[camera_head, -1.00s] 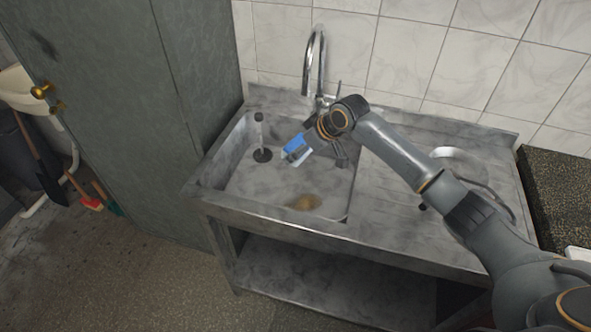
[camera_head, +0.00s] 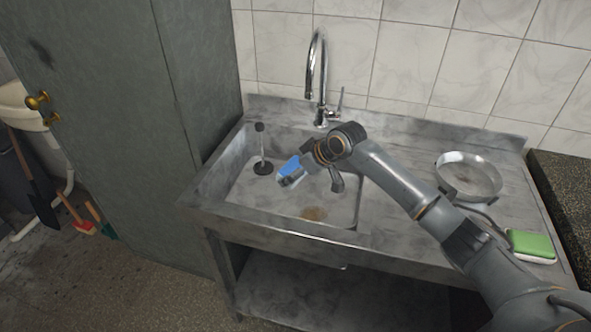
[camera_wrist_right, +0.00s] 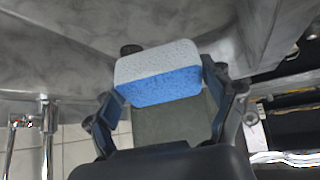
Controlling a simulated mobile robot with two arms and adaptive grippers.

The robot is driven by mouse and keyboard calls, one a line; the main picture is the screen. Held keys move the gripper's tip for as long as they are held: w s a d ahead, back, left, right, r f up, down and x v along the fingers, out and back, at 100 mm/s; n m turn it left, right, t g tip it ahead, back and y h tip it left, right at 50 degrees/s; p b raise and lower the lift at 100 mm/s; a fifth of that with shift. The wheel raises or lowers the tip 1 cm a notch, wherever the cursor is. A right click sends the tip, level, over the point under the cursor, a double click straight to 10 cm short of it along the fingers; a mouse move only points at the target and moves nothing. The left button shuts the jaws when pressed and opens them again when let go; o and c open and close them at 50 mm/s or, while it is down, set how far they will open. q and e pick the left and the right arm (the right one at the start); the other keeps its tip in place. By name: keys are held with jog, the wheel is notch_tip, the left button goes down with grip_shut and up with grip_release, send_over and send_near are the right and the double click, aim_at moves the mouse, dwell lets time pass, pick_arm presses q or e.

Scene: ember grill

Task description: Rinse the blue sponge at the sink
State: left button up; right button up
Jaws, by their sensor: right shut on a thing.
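The blue sponge (camera_head: 289,167), with a pale side, is held by my right gripper (camera_head: 300,163) over the left part of the sink basin (camera_head: 238,187). In the right wrist view the sponge (camera_wrist_right: 158,74) sits between the two fingers of my right gripper (camera_wrist_right: 165,95), pale speckled side and blue side both showing. The tall chrome faucet (camera_head: 317,75) stands behind the basin, up from the sponge in the head view, with a lever (camera_head: 338,102) at its right. I see no water stream. My left gripper is not in view.
A black-capped plug or plunger (camera_head: 261,150) stands in the basin's left part, near the sponge. A brown stain (camera_head: 313,213) marks the basin floor. A round metal pan (camera_head: 470,176) and a green sponge (camera_head: 531,245) lie on the drainboard. A tall grey cabinet (camera_head: 130,130) stands left.

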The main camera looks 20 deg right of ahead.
aim_at(290, 163)
notch_tip(290, 163, down, 6)
jog(key=shift+r+b, duration=0.25)
jog(key=shift+b, duration=0.85)
notch_tip(290, 163, down, 7)
jog(key=b, duration=0.3)
jog(key=shift+f+b, duration=0.15)
jog(key=shift+b, duration=0.25)
notch_tip(290, 163, up, 17)
jog(key=p, duration=1.5)
jog(key=shift+f, duration=0.15)
dwell(1.5)
notch_tip(290, 163, up, 4)
jog(key=p, duration=0.4)
dwell(0.6)
